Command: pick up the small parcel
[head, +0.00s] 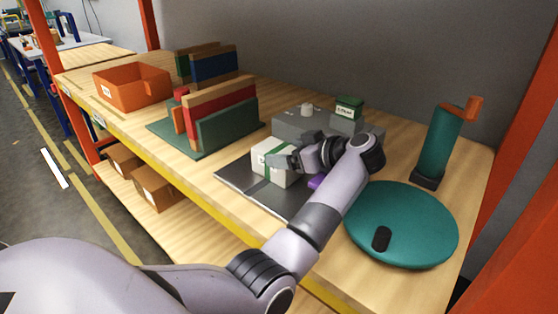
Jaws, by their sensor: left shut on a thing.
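The small parcel (266,168) is a white box with a green stripe on its top and side. It sits at or just above a dark grey flat plate (233,175) on the shelf; I cannot tell whether it touches the plate. My left gripper (283,161) is shut on the parcel from its right side. The wrist hides part of what lies behind the parcel. A small purple thing (316,182) shows beneath the gripper. My right gripper is not in view.
A grey box (290,121) and a green-topped block (349,107) stand behind the gripper. A teal disc (405,225) and a green post (440,145) are at right. Upright coloured boards (228,128) and an orange bin (130,88) are at left. Orange rack posts flank the shelf.

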